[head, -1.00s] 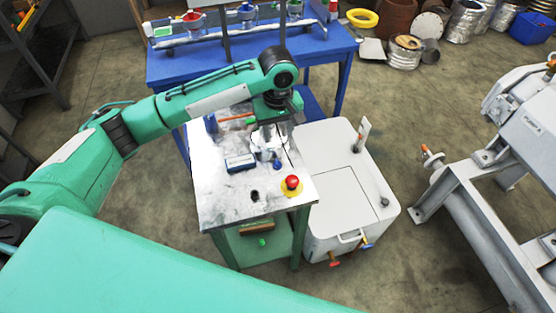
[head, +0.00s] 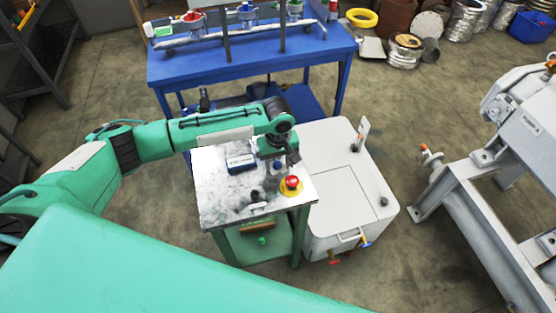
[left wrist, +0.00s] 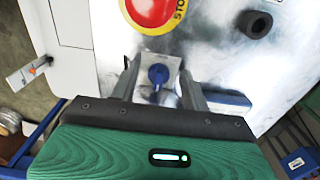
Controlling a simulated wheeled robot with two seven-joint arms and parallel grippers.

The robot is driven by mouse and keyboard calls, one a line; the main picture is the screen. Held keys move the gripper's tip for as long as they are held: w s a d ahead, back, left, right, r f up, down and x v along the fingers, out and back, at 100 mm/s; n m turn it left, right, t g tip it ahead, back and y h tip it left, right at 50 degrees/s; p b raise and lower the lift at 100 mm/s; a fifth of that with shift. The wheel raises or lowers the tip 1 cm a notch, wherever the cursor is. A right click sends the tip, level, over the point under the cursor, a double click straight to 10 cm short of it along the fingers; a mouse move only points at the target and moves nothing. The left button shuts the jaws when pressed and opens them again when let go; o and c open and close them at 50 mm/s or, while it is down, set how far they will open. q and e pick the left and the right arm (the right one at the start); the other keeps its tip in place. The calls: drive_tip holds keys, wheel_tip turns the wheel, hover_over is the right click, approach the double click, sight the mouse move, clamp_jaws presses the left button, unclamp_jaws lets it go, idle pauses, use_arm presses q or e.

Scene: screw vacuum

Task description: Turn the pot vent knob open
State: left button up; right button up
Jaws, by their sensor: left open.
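The blue knob (left wrist: 158,74) shows in the left wrist view, on a pale metal plate or bracket. In the head view it is a small blue spot (head: 277,166) beside my gripper. I take it for the vent knob; the pot body is mostly hidden under my arm and hand. My left gripper (left wrist: 160,82) is open, with one finger on each side of the knob; I cannot tell whether either touches it. In the head view the left gripper (head: 290,156) hangs over the right part of the metal-topped table (head: 215,200). My right gripper is not in view.
A red stop button (head: 291,182) on a yellow base stands close to the gripper. A black cylinder (head: 255,196) and a blue-and-white block (head: 241,162) are on the same table. A white chest (head: 340,195) stands at its right. A blue bench (head: 250,65) is behind.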

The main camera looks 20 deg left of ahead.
use_arm(q)
drive_tip(key=c, duration=1)
drive_tip(key=shift+o, duration=0.2)
drive_tip(key=shift+r+m+p, duration=0.2)
drive_tip(key=shift+m+p, duration=0.3)
drive_tip(key=shift+p, duration=0.4)
drive_tip(key=m+p, duration=0.2)
drive_tip(key=shift+a+r+p, duration=0.1)
drive_tip(key=shift+p, duration=0.3)
drive_tip(key=m+p, duration=0.2)
drive_tip(key=m, duration=0.1)
drive_tip(key=shift+p, duration=0.3)
drive_tip(key=shift+a+f+m+p, duration=0.1)
drive_tip(key=shift+m+p, duration=0.25)
drive_tip(key=shift+m, duration=0.35)
drive_tip(key=shift+a+f+m+p, duration=0.1)
drive_tip(key=shift+m+p, duration=0.25)
drive_tip(key=shift+m, duration=0.35)
drive_tip(key=o, duration=1)
drive_tip(key=shift+c, duration=0.2)
